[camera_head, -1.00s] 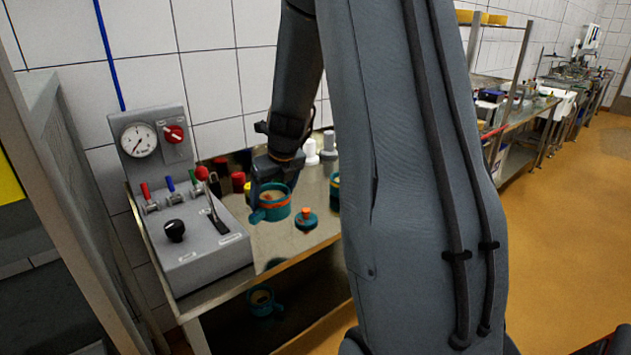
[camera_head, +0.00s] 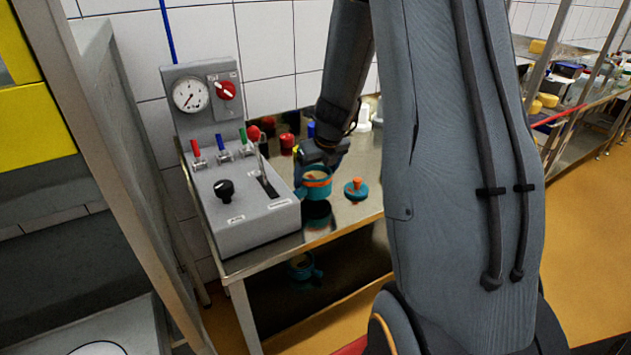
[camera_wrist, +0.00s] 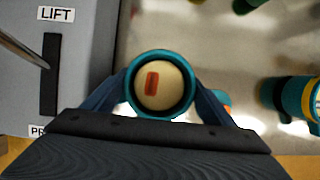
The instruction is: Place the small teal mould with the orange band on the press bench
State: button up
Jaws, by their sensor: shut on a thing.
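The small teal mould with the orange band (camera_head: 317,183) is in my gripper (camera_head: 322,158), upright over the steel press bench (camera_head: 335,230). Its dark reflection shows below it in the bench top; I cannot tell whether its base touches. In the wrist view the mould (camera_wrist: 133,85) is seen from above, holding a pale cheese with an orange-red mark (camera_wrist: 152,83). My gripper's fingers (camera_wrist: 160,92) close on it from both sides.
The grey control box (camera_head: 245,215) with gauge and levers stands close left. A teal lid with orange knob (camera_head: 356,190) lies just right. A yellow-banded teal mould (camera_wrist: 290,98) stands farther right. Another teal mould (camera_head: 303,267) appears below the bench top.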

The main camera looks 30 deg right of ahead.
jog(key=shift+f, duration=0.95)
jog(key=o, duration=1.6)
jog(key=shift+c, duration=0.2)
